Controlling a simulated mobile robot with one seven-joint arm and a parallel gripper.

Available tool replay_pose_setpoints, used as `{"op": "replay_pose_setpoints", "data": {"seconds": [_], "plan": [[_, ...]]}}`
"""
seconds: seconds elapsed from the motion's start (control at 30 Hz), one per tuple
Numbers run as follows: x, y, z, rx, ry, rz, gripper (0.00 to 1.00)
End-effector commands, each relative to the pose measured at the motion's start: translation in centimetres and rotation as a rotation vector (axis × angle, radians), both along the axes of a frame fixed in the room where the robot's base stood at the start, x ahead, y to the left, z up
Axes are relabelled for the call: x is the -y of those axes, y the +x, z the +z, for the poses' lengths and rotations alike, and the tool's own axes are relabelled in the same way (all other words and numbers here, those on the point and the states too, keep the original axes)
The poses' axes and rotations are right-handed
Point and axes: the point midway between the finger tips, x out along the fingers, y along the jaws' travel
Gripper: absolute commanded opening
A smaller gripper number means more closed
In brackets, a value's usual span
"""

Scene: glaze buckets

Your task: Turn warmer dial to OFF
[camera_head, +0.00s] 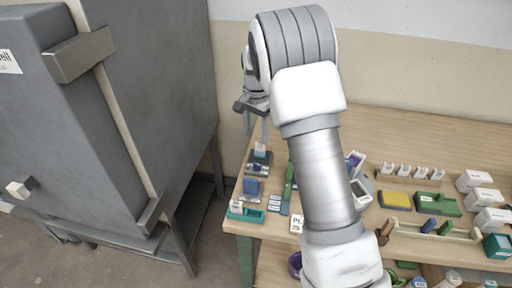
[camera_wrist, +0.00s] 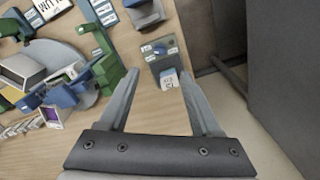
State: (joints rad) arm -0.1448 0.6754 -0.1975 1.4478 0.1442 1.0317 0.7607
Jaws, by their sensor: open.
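The likely warmer is a small grey unit (camera_wrist: 160,52) with a dark blue knob (camera_wrist: 159,49) and small pale labels. It stands at the table's left back corner, and the unit also shows in the head view (camera_head: 259,161). The knob's setting is too small to read. A white lettered block (camera_wrist: 169,79) is at the unit's near side in the wrist view. My gripper (camera_wrist: 160,75) is open and empty, its fingertips apart on either side of that block in the picture. In the head view my gripper (camera_head: 257,126) points down above the unit; the fingers touch nothing that I can see.
A green upright stand (camera_wrist: 105,66) is close left of my gripper in the wrist view. A large grey kiln-like cabinet (camera_head: 165,90) stands left of the wooden table (camera_head: 400,125). Several small boxes and trays crowd the table's right. The table's back strip is clear.

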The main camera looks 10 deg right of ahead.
Motion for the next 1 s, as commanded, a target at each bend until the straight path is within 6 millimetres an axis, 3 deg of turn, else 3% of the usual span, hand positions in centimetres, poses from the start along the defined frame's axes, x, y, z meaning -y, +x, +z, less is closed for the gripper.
{"op": "replay_pose_setpoints", "data": {"seconds": [0.03, 0.2, 0.4, 0.77, 1.0], "plan": [[0.0, 0.1, 1.3, 0.004, 0.000, 0.000, 0.65], [0.0, 0.1, 3.9, 0.002, -0.001, 0.001, 0.65], [0.0, 0.0, 5.0, -0.001, -0.001, 0.001, 0.65], [0.0, -0.1, 5.3, 0.002, 0.001, 0.003, 0.65], [0.3, -2.6, 9.1, 0.051, 0.017, 0.070, 0.65]]}}
